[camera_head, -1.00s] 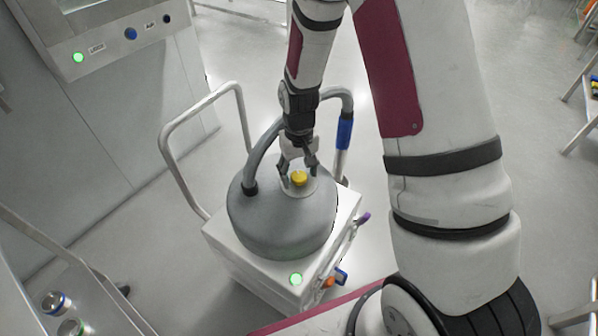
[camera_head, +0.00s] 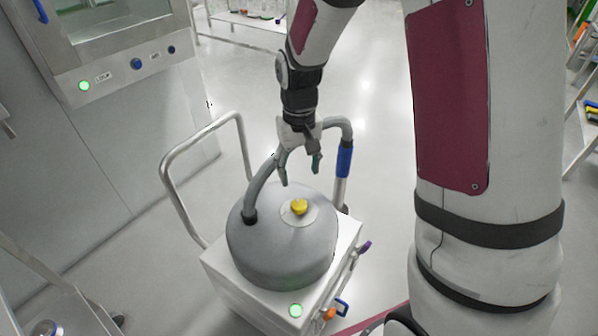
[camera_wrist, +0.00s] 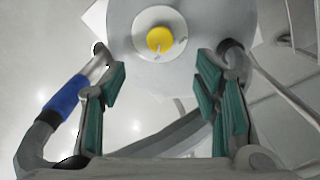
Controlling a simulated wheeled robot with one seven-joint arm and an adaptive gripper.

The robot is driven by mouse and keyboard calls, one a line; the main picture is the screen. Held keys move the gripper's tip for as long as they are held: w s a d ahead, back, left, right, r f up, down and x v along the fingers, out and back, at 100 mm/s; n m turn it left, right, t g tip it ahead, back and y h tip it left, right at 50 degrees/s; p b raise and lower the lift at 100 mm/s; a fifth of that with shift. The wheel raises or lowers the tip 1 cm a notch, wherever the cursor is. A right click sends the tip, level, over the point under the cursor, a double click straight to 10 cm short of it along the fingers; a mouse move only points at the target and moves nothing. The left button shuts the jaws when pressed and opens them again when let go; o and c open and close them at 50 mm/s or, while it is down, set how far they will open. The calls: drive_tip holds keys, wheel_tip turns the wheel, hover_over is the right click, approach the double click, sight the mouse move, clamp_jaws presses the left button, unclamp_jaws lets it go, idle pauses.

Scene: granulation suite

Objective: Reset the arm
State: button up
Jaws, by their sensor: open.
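My gripper (camera_head: 301,170) is open and empty in the head view. It hangs above the grey domed vacuum unit (camera_head: 280,250), with a clear gap over the yellow knob (camera_head: 299,206) on the dome's top. In the wrist view my gripper (camera_wrist: 160,85) shows its two green-padded fingers spread apart. The yellow knob (camera_wrist: 160,39) lies beyond the fingertips, centred between them on its pale round plate. Nothing is between the fingers.
The unit sits on a white wheeled cart with a bent metal handle (camera_head: 207,133). A grey hose (camera_head: 262,189) with a blue grip (camera_head: 344,160) arches close behind my gripper. A cabinet panel with a green light (camera_head: 84,86) stands at left. Open floor lies behind the cart.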

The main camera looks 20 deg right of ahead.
idle(0.3)
drive_tip(key=s+r, duration=1.7)
drive_tip(key=s, duration=0.4)
drive_tip(key=s+t, duration=0.1)
drive_tip(key=s, duration=0.9)
wheel_tip(320, 180, up, 18)
drive_tip(key=t+p, duration=0.3)
drive_tip(key=p, duration=1.3)
drive_tip(key=shift+w, duration=0.35)
drive_tip(key=shift+d, duration=0.2)
